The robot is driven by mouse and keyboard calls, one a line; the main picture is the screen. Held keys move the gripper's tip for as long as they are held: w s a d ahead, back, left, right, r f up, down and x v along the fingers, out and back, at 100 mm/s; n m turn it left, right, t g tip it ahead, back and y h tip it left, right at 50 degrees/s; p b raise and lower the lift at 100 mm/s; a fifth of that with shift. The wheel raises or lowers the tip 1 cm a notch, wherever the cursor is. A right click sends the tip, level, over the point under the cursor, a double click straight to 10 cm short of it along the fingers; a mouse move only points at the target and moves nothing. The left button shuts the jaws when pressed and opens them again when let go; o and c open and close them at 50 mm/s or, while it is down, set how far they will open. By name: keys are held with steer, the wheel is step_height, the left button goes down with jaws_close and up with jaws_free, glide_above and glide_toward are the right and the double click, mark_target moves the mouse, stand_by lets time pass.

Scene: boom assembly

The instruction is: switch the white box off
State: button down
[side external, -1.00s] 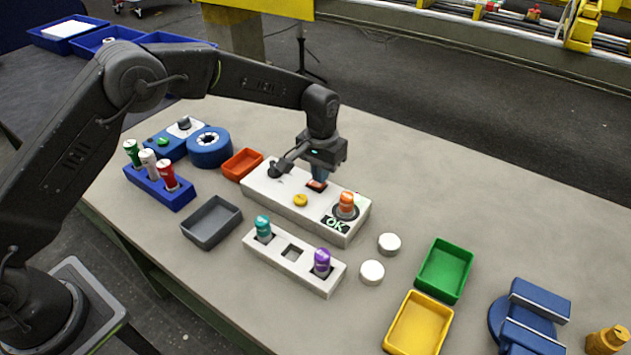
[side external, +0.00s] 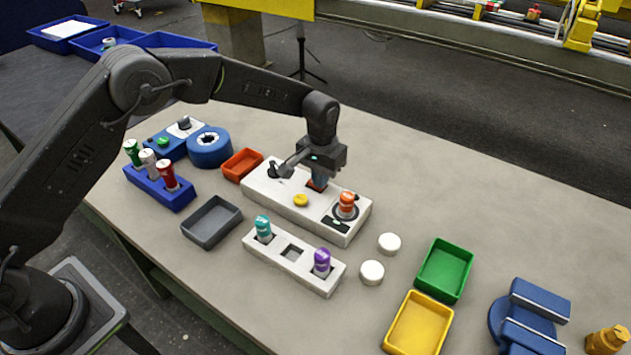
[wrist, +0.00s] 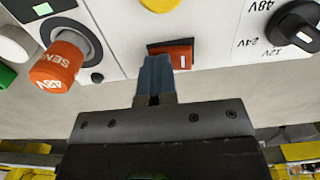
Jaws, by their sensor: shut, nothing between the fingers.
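The white box (side external: 283,204) stands mid-table. It carries a yellow button (side external: 301,200), a black rotary knob (wrist: 293,28) with voltage marks, and a red rocker switch (wrist: 181,48). An orange cylinder marked 48V (wrist: 56,66) stands in its round socket. My gripper (side external: 318,177) is shut and empty, pointing down at the rocker. In the wrist view its blue fingertips (wrist: 155,68) overlap the rocker's near edge and seem to touch it, hiding part of it.
A white holder (side external: 273,252) with teal and purple cylinders is in front of the box. Grey (side external: 212,222) and orange-red (side external: 242,164) trays lie to its left. White discs (side external: 389,243), green (side external: 446,269) and yellow (side external: 418,322) trays are to the right. The table behind is clear.

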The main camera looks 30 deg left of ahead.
steer(key=shift+r, duration=3.45)
steer(key=s+a+r+t, duration=0.2)
steer(key=s+a+r, duration=0.2)
steer(key=s+r, duration=0.4)
steer(key=s+a+r+t, duration=0.1)
steer(key=s+a+r, duration=0.3)
steer(key=s+r, duration=0.4)
steer(key=s+a+t, duration=0.2)
steer(key=s+a, duration=0.2)
steer(key=s, duration=1.3)
steer(key=shift+a+f+t, duration=0.15)
steer(key=shift+f+t, duration=0.1)
steer(key=shift+t, duration=0.05)
